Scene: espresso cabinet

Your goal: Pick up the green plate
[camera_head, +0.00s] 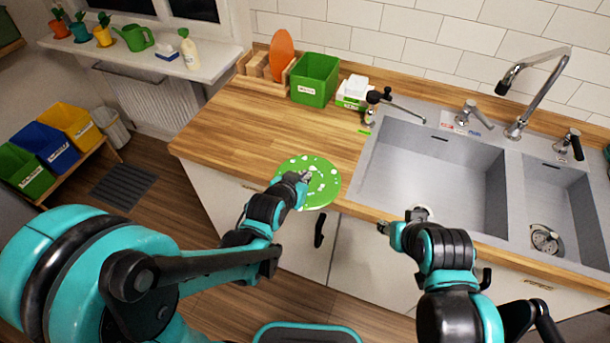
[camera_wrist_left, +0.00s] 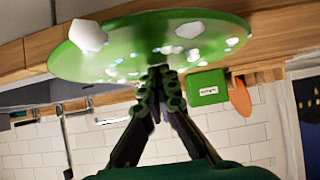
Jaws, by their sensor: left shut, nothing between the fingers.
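The green plate (camera_head: 322,190) lies at the front edge of the wooden counter, with white blobs and specks on it. It partly overhangs the edge. My left gripper (camera_head: 303,178) is over the plate's left part and hides some of it. In the left wrist view the plate (camera_wrist_left: 120,60) appears upside down, and the left fingertips (camera_wrist_left: 158,72) meet in front of it with nothing between them. I cannot tell whether they touch it. My right gripper (camera_head: 384,228) is small at the counter's front edge by the sink, and its fingers are unclear.
The sink (camera_head: 435,180) with its tall faucet (camera_head: 530,85) is to the right. A green box (camera_head: 315,80), a wooden rack (camera_head: 262,76) with an orange plate (camera_head: 282,55), and a white-green box (camera_head: 353,92) stand at the back. The counter (camera_head: 240,125) left of the plate is clear.

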